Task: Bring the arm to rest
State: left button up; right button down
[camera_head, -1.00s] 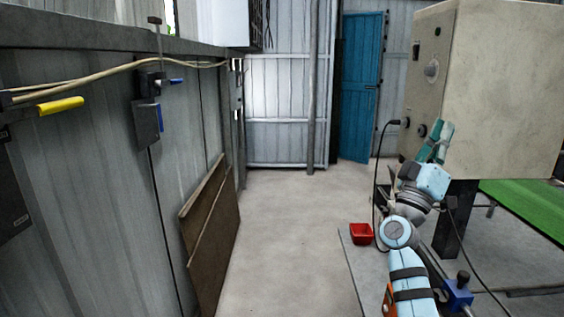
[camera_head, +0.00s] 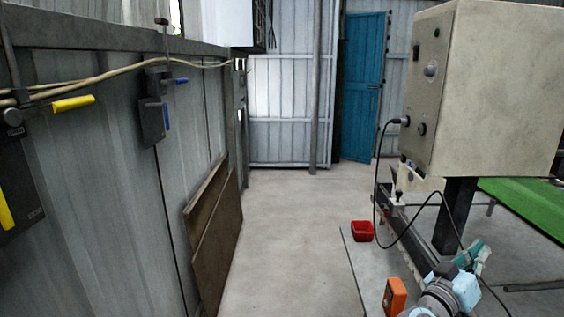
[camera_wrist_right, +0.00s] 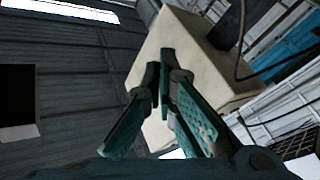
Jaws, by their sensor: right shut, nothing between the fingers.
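My right gripper (camera_head: 474,256) is at the lower right of the head view, low in front of the beige machine cabinet and apart from it. Its teal fingers are shut with nothing held. In the right wrist view the two fingers (camera_wrist_right: 163,75) come together at the tips, with the beige cabinet (camera_wrist_right: 185,55) behind them. My right arm comes in from the bottom edge, and most of it is out of the picture. My left gripper does not show.
The cabinet (camera_head: 490,90) stands at the right, with a cable looping down from it. A red bin (camera_head: 362,231) and an orange box (camera_head: 395,296) are near the arm. A brown panel (camera_head: 213,240) leans on the left wall. The middle floor (camera_head: 290,240) is clear.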

jog(key=s+a+f+n+g+y, duration=0.15)
jog(key=s+f+y, duration=0.35)
jog(key=s+f, duration=0.5)
jog(key=s+a+f+n+g+y, duration=0.1)
jog(key=s+a+f+g+y, duration=0.3)
jog(key=f, duration=1.1)
jog(key=s+a+f+n+g+y, duration=0.1)
jog(key=s+a+f+y, duration=0.1)
jog(key=s+a+y, duration=0.3)
jog(key=s+a+f+n+g, duration=0.1)
jog(key=s+a+f+n, duration=0.1)
jog(key=s, duration=0.5)
jog(key=s+a+f+n+y, duration=0.1)
jog(key=s+a+f+y, duration=0.1)
jog(key=s+a+y, duration=0.3)
notch_tip(320, 180, down, 23)
jog(key=s+d+g+h+b, duration=0.2)
jog(key=d+b, duration=0.1)
jog(key=b, duration=0.2)
pick_arm(q)
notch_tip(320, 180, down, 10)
jog(key=b, duration=0.5)
pick_arm(e)
jog(key=s+f, duration=1.4)
jog(key=f, duration=0.5)
jog(key=shift+s+d+f+g, duration=0.15)
jog(key=shift+d+g, duration=0.05)
jog(key=shift+g, duration=0.15)
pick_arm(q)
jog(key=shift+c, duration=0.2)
